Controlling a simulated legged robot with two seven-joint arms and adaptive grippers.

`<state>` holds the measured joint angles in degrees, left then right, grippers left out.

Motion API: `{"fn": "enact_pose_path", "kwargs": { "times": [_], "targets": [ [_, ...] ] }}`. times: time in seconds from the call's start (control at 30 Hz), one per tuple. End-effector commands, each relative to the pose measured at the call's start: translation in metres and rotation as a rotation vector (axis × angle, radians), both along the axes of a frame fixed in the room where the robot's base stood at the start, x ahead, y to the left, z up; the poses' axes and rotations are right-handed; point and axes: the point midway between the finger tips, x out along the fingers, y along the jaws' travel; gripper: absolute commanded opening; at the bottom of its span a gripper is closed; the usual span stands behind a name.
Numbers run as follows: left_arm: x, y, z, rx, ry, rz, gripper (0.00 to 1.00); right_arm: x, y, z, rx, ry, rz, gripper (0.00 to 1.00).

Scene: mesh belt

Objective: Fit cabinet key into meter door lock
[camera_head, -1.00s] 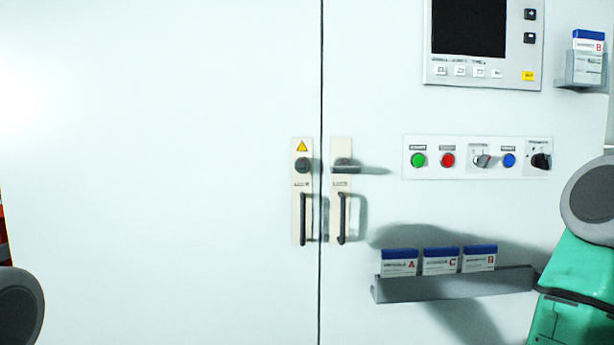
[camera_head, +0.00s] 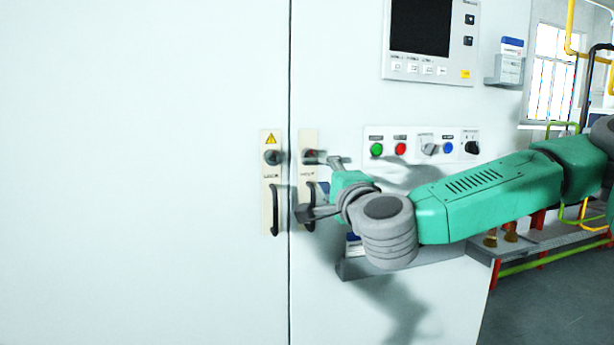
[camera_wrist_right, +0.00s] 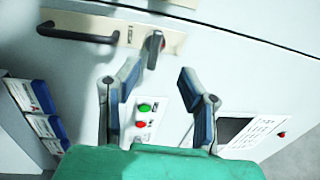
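The left door plate (camera_head: 266,208) carries a warning triangle, a dark round lock (camera_head: 272,157) and a black handle. The right door plate (camera_head: 308,139) has a grey piece (camera_head: 311,157), seemingly the key, standing out above its handle. The same grey piece (camera_wrist_right: 153,48) shows upright on the plate in the right wrist view. My right gripper (camera_head: 319,187) is in front of the right plate and partly hides it. In the wrist view its fingers (camera_wrist_right: 161,76) are spread and empty, with the grey piece just beyond the tips, nearer the left finger. My left gripper is out of view.
A panel of buttons and switches (camera_head: 421,136) is right of the plates, below a meter screen (camera_head: 420,27). A shelf (camera_head: 352,270) with boxes sits under my right arm and is mostly hidden. A small box holder (camera_head: 507,70) is at upper right. The left door is clear.

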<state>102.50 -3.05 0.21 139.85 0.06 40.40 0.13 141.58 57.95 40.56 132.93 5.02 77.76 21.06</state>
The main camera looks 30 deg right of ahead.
Motion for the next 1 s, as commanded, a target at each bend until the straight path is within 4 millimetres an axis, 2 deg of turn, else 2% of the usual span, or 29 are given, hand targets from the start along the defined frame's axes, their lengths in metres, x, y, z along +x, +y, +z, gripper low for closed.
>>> {"fn": "enact_pose_path", "kwargs": {
  "times": [0.13, 0.5, 0.87, 1.0],
  "targets": [
    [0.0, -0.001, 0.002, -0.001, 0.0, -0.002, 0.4, 0.013, -0.006, 0.0, 0.002, 0.004, -0.004, 0.34],
    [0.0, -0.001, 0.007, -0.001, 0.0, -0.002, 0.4, 0.049, 0.009, 0.011, -0.019, 0.004, 0.001, 0.34],
    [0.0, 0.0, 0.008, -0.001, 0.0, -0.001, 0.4, 0.08, -0.017, 0.009, -0.004, 0.004, -0.001, 0.34],
    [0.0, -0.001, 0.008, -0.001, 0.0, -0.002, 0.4, 0.088, -0.019, 0.01, -0.004, 0.004, -0.001, 0.34]
  ]
}}
